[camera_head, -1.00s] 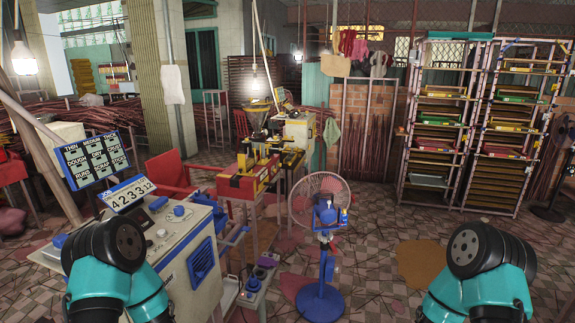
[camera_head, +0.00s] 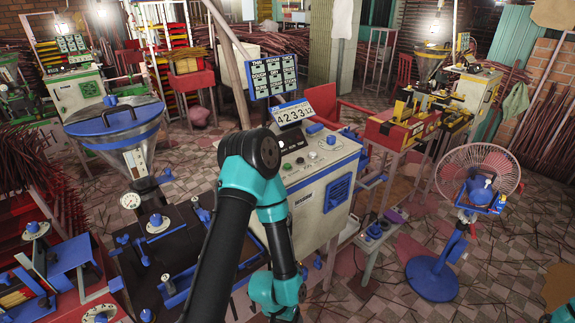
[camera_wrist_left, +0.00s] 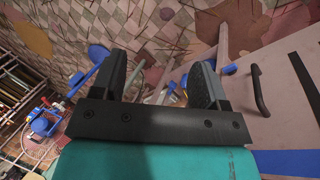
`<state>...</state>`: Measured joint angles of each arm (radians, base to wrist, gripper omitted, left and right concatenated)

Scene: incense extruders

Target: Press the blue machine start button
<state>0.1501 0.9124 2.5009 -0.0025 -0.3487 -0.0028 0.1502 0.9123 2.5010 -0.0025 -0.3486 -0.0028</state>
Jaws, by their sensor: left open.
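The white control cabinet (camera_head: 322,200) with a blue vent panel stands in the middle of the head view. I cannot tell which control is the start button. My left arm rises in front of the cabinet and bends down, covering its left side. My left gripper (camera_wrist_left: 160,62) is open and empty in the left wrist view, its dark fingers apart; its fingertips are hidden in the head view. My right gripper is not in view.
A blue-rimmed hopper (camera_head: 115,118) and a dark bench with blue fittings are on the left. A red and yellow machine (camera_head: 400,128) and a fan (camera_head: 478,170) on a blue stand (camera_head: 432,278) are on the right. A black handle (camera_wrist_left: 259,90) shows in the wrist view.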

